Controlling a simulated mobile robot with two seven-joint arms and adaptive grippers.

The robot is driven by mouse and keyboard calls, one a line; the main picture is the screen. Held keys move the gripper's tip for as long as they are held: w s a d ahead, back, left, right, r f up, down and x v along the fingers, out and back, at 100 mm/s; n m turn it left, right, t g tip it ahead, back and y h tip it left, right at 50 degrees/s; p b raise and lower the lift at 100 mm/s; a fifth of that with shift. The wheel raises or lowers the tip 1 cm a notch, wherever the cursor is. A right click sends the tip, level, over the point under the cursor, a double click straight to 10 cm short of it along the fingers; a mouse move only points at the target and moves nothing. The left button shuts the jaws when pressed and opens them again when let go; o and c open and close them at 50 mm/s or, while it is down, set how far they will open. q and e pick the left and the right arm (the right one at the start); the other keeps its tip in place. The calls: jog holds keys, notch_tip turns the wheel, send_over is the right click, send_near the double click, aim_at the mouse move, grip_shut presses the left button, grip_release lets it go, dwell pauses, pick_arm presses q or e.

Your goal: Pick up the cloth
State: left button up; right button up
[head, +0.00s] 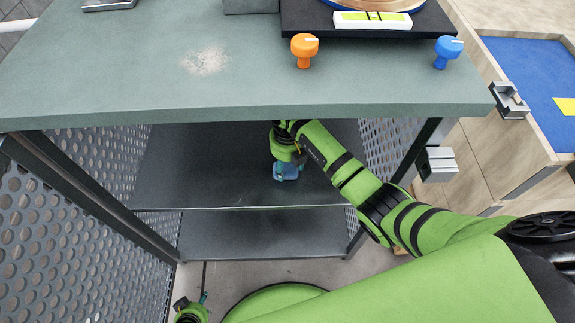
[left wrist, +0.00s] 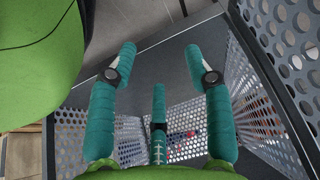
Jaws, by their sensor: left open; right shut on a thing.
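My right gripper (head: 284,174) is under the bench top, over the upper shelf. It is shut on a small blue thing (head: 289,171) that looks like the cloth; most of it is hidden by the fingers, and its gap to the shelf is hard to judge. My left gripper shows only in part at the bottom edge of the head view. In the left wrist view my left gripper (left wrist: 160,68) has its teal fingers spread, with nothing between them.
The bench top (head: 130,75) carries an orange knob (head: 304,50), a blue knob (head: 447,51), a level (head: 372,20) and a pale dusty patch (head: 206,61). Perforated panels (head: 70,245) close the sides. The upper shelf (head: 200,165) and lower shelf (head: 250,235) look otherwise clear.

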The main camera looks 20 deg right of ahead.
aim_at(288, 167)
jog(key=shift+r, duration=0.55)
notch_tip(288, 167, up, 3)
jog(key=shift+f+p, duration=0.2)
jog(key=shift+p, duration=0.15)
pick_arm(q)
jog(key=s, duration=0.1)
jog(key=s+p, duration=0.1)
jog(key=s, duration=0.1)
jog(key=shift+s+a, duration=0.2)
jog(key=shift+s, duration=0.1)
pick_arm(e)
jog(key=s+a, duration=0.2)
jog(key=s, duration=0.6)
jog(key=s+a, duration=0.3)
jog(key=s, duration=0.6)
jog(key=shift+s+f, duration=0.15)
jog(key=shift+f, duration=0.05)
pick_arm(q)
jog(key=shift+w, duration=0.1)
